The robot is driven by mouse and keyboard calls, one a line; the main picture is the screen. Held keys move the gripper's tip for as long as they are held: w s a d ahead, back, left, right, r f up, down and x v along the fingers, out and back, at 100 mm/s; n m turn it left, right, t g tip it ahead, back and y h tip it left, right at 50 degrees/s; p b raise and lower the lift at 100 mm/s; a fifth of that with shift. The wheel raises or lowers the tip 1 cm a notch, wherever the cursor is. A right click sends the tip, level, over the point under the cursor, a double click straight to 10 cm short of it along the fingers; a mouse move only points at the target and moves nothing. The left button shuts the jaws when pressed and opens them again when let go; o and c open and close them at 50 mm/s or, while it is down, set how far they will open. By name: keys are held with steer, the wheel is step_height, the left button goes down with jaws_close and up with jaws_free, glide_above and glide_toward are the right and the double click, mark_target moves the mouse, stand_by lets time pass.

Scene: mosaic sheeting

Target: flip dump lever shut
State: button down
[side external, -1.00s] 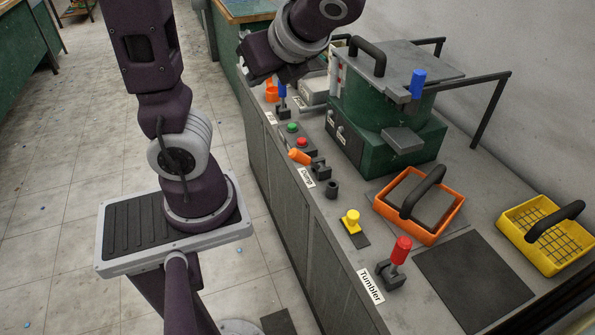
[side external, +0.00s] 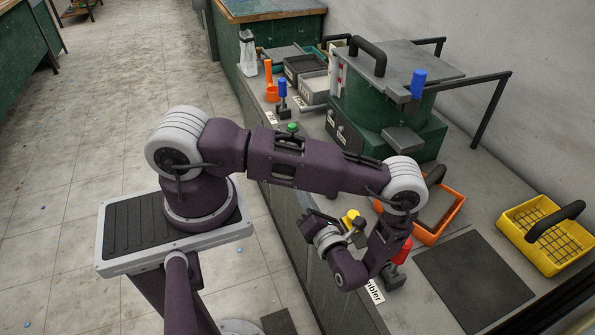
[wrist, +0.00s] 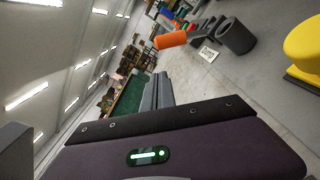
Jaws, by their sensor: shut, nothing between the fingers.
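The dump lever's orange handle (wrist: 172,39) shows in the wrist view, lying over to the left of its dark mount. The printed Dump label (wrist: 207,53) is beside it. In the side view my forearm hides this lever. My gripper (side external: 313,220) is low over the counter's front edge in the side view, folded back under my arm, near the yellow knob. It is shut and empty. The wrist view shows a gap between my purple gripper housing (wrist: 180,150) and the orange handle, with no contact visible.
A dark cup (wrist: 236,37) stands right of the lever, and a yellow knob (wrist: 303,45) is farther right. The red tumbler lever (side external: 402,252) is close to my wrist. An orange tray (side external: 455,217) and yellow basket (side external: 513,229) stand farther right. The dark mat (side external: 472,280) is clear.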

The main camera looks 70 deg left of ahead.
step_height(320, 180, down, 4)
steer(key=shift+f, duration=0.2)
steer(key=w+a+r, duration=0.1)
steer(key=a, duration=0.4)
steer(key=w+a+r, duration=0.1)
steer(key=a, duration=0.5)
steer(key=shift+w+r, duration=0.35)
steer(key=shift+r, duration=0.1)
